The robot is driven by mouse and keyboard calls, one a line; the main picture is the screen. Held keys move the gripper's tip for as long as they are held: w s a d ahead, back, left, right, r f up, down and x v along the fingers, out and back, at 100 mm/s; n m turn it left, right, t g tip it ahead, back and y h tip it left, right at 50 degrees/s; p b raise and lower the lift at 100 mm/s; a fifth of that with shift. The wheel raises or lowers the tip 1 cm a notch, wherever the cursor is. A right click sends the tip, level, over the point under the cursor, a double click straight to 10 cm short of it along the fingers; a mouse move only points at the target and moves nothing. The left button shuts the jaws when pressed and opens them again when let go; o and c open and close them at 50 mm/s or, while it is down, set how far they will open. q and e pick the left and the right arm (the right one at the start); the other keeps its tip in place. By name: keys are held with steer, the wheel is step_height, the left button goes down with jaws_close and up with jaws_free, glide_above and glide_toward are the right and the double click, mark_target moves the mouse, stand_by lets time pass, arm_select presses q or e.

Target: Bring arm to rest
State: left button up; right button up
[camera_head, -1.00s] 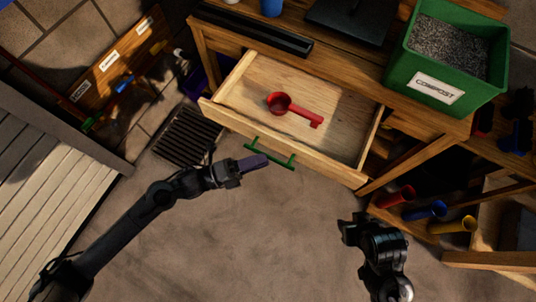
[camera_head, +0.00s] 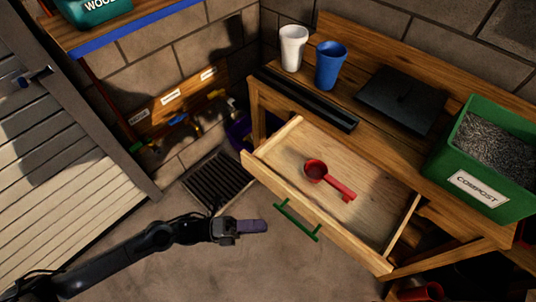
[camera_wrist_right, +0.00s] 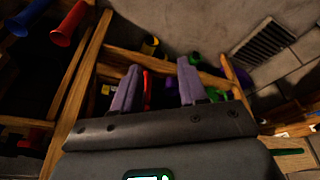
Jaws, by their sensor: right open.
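My left arm comes in from the left in the head view, low over the floor. Its gripper (camera_head: 254,226) points right, in front of the drawer's green handle (camera_head: 298,219) and apart from it. I see its fingers from the side, so I cannot tell whether they are open. My right gripper (camera_wrist_right: 158,82) shows only in its wrist view, its two purple-grey fingers spread apart. A narrow red thing (camera_wrist_right: 147,88) shows between the fingers; I cannot tell what it is or how far away it is.
The drawer (camera_head: 284,165) stands open with a red scoop (camera_head: 329,180) inside. The bench above holds white (camera_head: 292,48) and blue (camera_head: 330,66) cups, a dark flat device (camera_head: 403,98) and a green compost bin (camera_head: 484,158). A floor grate (camera_head: 217,182) lies left of the drawer.

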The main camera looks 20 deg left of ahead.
arm_select(q)
steer(key=s+d+r+n+t+p, duration=0.4)
steer(key=d+r+n+t+p, duration=0.15)
steer(key=r+p, duration=0.35)
steer(key=w+a+r+n+t+y+p, duration=0.1)
steer(key=w+r+n+t+y+p, duration=0.2)
steer(key=r+n+y, duration=0.4)
steer(key=a+f+n+g+y+p, duration=0.2)
steer(key=a+n+g+y+p, duration=0.15)
steer(key=a+n+y, duration=0.65)
steer(key=s+a+f+n+g+y, duration=0.1)
steer(key=s+a+n+g, duration=0.2)
steer(key=s+n+g, duration=0.15)
steer(key=s+a+f+n+g, duration=0.1)
steer(key=s+a+n+g, duration=0.1)
steer(key=s+n+g, duration=0.3)
step_height(320, 180, up, 36)
steer(key=t+p, duration=0.1)
steer(key=p, duration=3.6)
step_height(320, 180, down, 56)
steer(key=b, duration=5.6)
steer(key=shift+s+f+m, duration=0.15)
steer(key=shift+s+m, duration=0.15)
